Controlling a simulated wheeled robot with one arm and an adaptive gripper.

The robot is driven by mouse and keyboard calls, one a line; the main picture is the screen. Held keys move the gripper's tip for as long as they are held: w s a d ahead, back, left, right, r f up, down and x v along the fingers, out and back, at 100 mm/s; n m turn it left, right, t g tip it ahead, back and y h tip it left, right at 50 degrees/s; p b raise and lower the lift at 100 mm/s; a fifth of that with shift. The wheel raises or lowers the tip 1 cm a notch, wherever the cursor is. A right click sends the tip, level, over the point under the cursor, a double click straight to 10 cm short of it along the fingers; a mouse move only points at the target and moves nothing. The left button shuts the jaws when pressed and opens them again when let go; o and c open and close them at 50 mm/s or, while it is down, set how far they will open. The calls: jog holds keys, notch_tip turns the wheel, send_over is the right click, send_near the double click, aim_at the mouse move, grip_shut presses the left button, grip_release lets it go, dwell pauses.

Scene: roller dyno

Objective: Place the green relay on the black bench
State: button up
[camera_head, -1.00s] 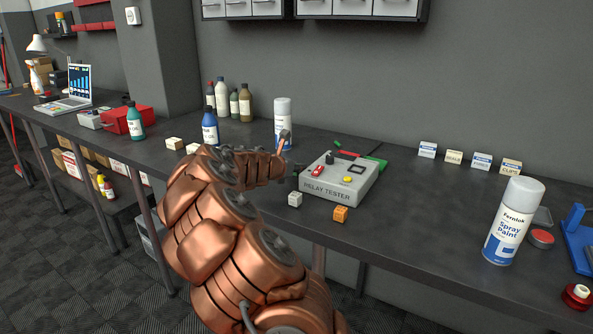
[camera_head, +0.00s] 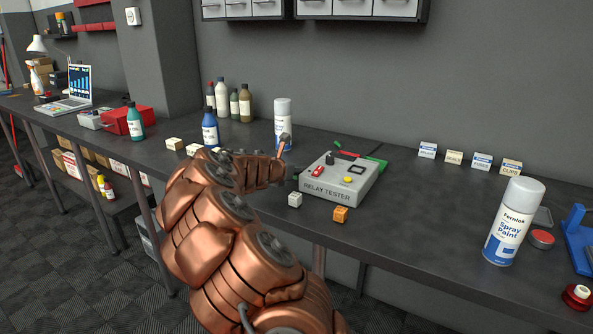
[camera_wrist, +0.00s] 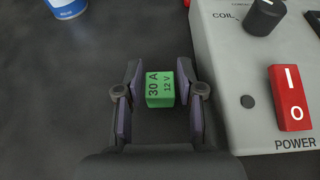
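The green relay (camera_wrist: 160,84), marked 30 A 12 V, is in the wrist view, between the fingers of my gripper (camera_wrist: 159,76). A narrow dark gap shows on each side of it, so the fingers look open around it and not pressed on it. The relay is beside the left side of the grey relay tester (camera_wrist: 222,95). In the head view my copper arm hides the relay and most of my gripper. The black bench (camera_head: 420,220) runs along the wall; its dark top also shows in the wrist view (camera_wrist: 60,75).
The relay tester (camera_head: 340,192) stands close to the right of my gripper. A white relay (camera_head: 294,199) and an orange relay (camera_head: 340,214) lie in front of it. A spray can (camera_head: 283,122) and blue bottle (camera_head: 210,126) stand behind.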

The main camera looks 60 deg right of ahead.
jog(key=v, duration=1)
jog(key=shift+w, duration=0.15)
jog(key=shift+v, duration=0.9)
jog(key=shift+a, duration=0.1)
jog(key=s+a+m, duration=0.1)
jog(key=s+a+m+y, duration=0.1)
jog(key=a+m, duration=0.1)
jog(key=s+a+m+g, duration=0.1)
jog(key=s+a+m, duration=0.1)
jog(key=shift+s+a+r, duration=0.1)
jog(key=shift+a+r, duration=0.15)
jog(key=s+a+f+m+y, duration=0.4)
jog(key=s+a, duration=0.3)
jog(key=a, duration=0.6)
jog(key=s+a+f+m+g+y, duration=0.1)
jog(key=s+a+f+m+y, duration=0.3)
jog(key=a, duration=1)
jog(key=s+a+f+m+g+y, duration=0.1)
jog(key=s+a+f+m+y, duration=0.3)
jog(key=s+a, duration=0.6)
jog(key=a+m, duration=0.1)
jog(key=a, duration=0.2)
jog(key=shift+s+a+m, duration=0.2)
jog(key=shift+a+m, duration=0.05)
jog(key=shift+m, duration=0.05)
